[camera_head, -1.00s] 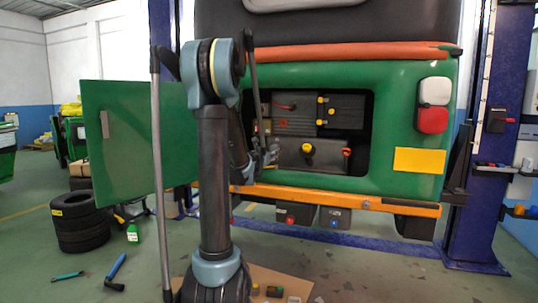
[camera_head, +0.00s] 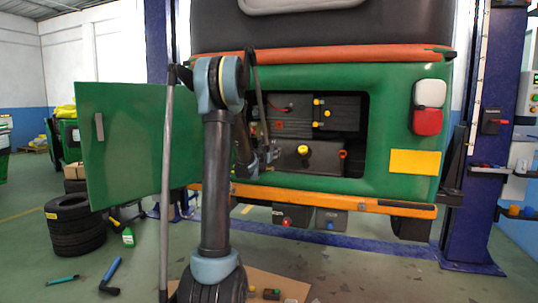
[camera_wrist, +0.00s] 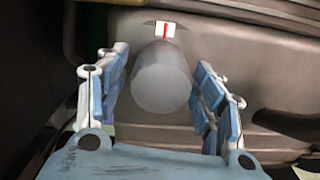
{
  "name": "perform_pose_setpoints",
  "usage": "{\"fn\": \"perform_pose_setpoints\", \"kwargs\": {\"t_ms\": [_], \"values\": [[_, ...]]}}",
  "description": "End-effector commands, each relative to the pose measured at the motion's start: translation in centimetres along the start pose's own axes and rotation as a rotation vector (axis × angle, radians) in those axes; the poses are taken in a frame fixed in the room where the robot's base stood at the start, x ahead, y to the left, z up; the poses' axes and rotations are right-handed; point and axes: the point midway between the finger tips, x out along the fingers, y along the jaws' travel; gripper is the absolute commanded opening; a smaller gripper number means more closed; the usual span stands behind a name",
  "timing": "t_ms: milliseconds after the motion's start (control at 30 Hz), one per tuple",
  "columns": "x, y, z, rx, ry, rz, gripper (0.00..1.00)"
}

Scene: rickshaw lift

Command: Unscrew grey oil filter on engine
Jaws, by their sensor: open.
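In the wrist view, the grey oil filter (camera_wrist: 162,80) is a round, light grey cylinder standing out from the dark engine (camera_wrist: 235,65). A small white label with a red stripe (camera_wrist: 166,30) is just above it. My gripper (camera_wrist: 160,100) is open, with one blue-padded finger on each side of the filter. I see no clear contact between the fingers and the filter. In the head view, the engine (camera_head: 325,155) sits in the open rear bay, and my gripper (camera_head: 265,153) is at the bay's left side. The filter is hidden there behind my arm.
The green door (camera_head: 120,145) stands open at the left of the bay. The orange bumper (camera_head: 340,202) runs below the opening. A blue lift post (camera_head: 485,130) stands at the right. Stacked tyres (camera_head: 75,225) and tools lie on the floor at left.

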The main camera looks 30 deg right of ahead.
Motion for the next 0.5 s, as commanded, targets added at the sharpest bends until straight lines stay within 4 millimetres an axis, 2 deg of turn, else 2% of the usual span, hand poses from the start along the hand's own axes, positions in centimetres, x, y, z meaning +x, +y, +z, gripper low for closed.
{"fn": "perform_pose_setpoints", "kwargs": {"t_ms": [500], "values": [[-0.2,0.02,-0.01,0.513,0.0,0.001,0.62]]}}
